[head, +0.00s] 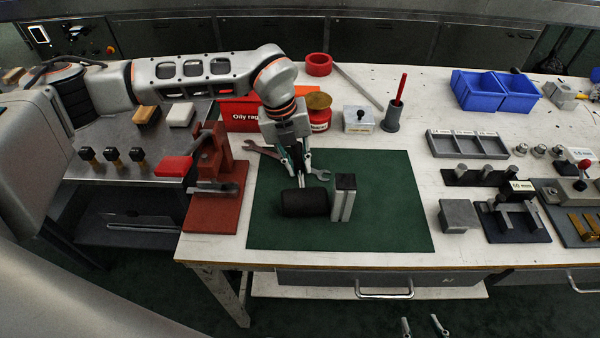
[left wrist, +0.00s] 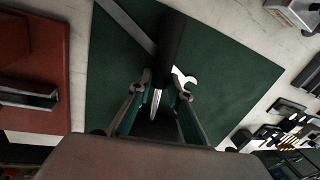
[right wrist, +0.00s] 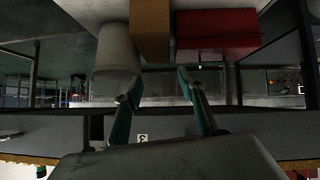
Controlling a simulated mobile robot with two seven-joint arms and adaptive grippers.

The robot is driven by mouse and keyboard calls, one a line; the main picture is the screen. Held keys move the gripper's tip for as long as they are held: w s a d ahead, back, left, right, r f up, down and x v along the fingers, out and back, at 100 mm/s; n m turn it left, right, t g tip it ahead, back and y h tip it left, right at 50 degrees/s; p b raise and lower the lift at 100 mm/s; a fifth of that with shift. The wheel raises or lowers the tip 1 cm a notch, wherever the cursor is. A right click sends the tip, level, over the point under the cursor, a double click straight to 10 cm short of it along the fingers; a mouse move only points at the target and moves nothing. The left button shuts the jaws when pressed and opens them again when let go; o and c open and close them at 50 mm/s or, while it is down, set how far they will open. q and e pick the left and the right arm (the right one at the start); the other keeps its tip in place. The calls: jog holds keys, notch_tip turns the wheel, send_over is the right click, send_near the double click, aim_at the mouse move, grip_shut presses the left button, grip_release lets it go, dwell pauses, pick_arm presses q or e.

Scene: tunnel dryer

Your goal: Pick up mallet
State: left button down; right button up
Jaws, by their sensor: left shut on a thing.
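The mallet shows in the head view as a black cylindrical head (head: 305,204) over the front part of the green mat (head: 390,185). A thin silver shaft runs from it up to my left gripper (head: 300,172). In the left wrist view the mallet's black grip (left wrist: 170,45) and silver shaft (left wrist: 155,100) show, with my left gripper (left wrist: 160,92) shut around the shaft. I cannot tell whether the head touches the mat. My right gripper (right wrist: 160,76) is open and empty in the right wrist view.
An upright metal block (head: 344,198) stands just right of the mallet head. A wrench (head: 318,174) lies behind it on the mat. A red fixture (head: 212,190) stands left of the mat. Oily rag box (head: 238,115) and red tin (head: 320,118) stand behind. The mat's right part is clear.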

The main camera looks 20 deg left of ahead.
aim_at(298, 165)
pick_arm(q)
notch_tip(298, 165, up, 20)
jog(key=p, duration=0.2)
pick_arm(e)
jog(key=shift+s+a+r, duration=0.1)
jog(key=shift+a+r, duration=0.15)
jog(key=shift+r, duration=0.5)
jog(key=shift+r, duration=0.1)
